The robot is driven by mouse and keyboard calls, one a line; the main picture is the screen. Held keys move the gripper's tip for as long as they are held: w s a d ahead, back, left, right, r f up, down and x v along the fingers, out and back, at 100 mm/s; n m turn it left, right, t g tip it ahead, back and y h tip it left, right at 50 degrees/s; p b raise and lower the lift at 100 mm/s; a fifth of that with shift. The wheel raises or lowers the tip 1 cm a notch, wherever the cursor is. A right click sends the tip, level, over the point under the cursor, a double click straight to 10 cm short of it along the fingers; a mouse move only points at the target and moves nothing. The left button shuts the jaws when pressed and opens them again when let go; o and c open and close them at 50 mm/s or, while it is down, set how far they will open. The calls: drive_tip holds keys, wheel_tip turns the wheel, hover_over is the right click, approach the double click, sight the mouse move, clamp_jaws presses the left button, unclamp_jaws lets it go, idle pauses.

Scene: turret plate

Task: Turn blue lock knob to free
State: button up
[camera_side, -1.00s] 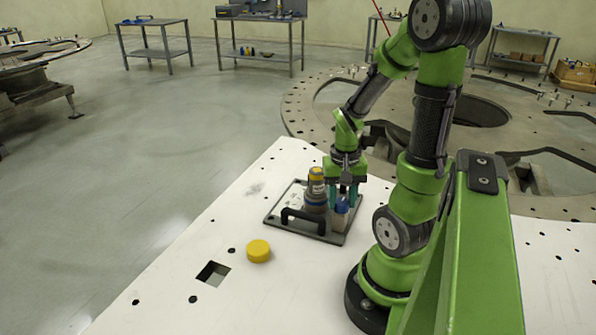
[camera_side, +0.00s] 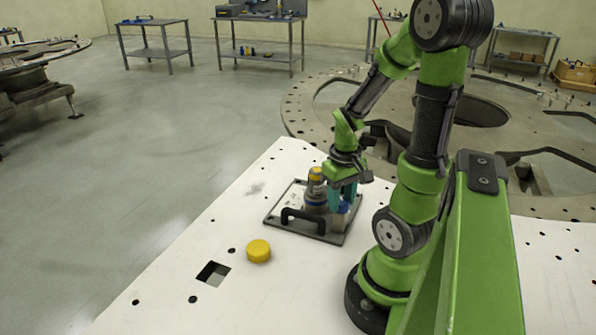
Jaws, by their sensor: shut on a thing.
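The blue lock knob (camera_side: 343,208) shows as a small patch of blue on the right part of a grey plate (camera_side: 318,238) with a black handle. My gripper (camera_side: 341,203) points down over the knob, its teal fingers shut on it. The fingers hide most of the knob, so its exact angle cannot be read. A grey cylinder with a yellow top (camera_side: 316,187) stands on the same plate, just left of my fingers.
A yellow round cap (camera_side: 258,250) lies on the white table (camera_side: 190,255) in front of the plate. A square hole (camera_side: 213,273) is cut in the table to its left. The table's left side is mostly clear.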

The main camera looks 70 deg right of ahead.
sight(341, 202)
drive_tip(key=n, duration=0.6)
drive_tip(key=shift+n, duration=0.3)
drive_tip(key=n, duration=0.5)
drive_tip(key=shift+n, duration=0.3)
drive_tip(key=o, duration=1.1)
drive_tip(key=shift+a, duration=0.1)
drive_tip(key=shift+c, duration=0.2)
drive_tip(key=shift+r, duration=0.1)
wheel_tip(341, 202, up, 17)
drive_tip(key=shift+a, duration=0.1)
